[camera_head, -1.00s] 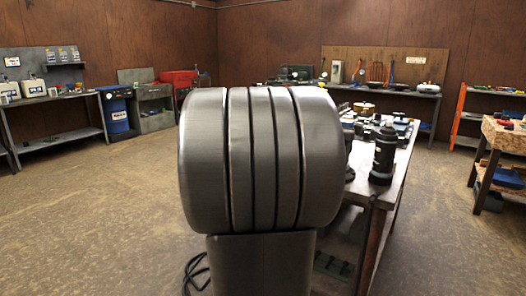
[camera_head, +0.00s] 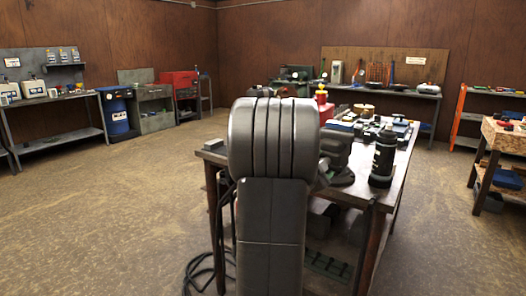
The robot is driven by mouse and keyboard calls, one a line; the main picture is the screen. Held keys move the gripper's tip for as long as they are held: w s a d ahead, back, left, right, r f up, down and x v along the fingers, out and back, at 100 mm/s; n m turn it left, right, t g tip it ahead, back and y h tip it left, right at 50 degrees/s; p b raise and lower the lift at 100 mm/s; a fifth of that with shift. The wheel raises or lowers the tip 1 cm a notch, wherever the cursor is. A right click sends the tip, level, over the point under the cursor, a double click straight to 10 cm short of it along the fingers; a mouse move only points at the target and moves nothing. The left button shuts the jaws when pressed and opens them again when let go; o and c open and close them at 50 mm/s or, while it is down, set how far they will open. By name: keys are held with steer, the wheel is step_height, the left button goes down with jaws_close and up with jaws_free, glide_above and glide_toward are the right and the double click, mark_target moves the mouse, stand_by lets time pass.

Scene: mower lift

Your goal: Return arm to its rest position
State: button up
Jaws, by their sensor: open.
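My arm (camera_head: 270,205) stands in the middle of the head view, a dark grey upright link topped by a rounded, banded joint (camera_head: 273,138). The joint stands in front of a workbench (camera_head: 398,165) and covers its left middle part. My gripper does not show; the arm hides what is behind it.
The workbench carries a black bottle-like cylinder (camera_head: 383,156), a dark object (camera_head: 338,158), a red can (camera_head: 321,97) and several small parts. A wooden table (camera_head: 507,137) stands at right, a blue barrel (camera_head: 118,114) at left. The floor (camera_head: 100,220) at left is clear.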

steer(key=shift+n+p, duration=0.4)
steer(key=shift+n, duration=1)
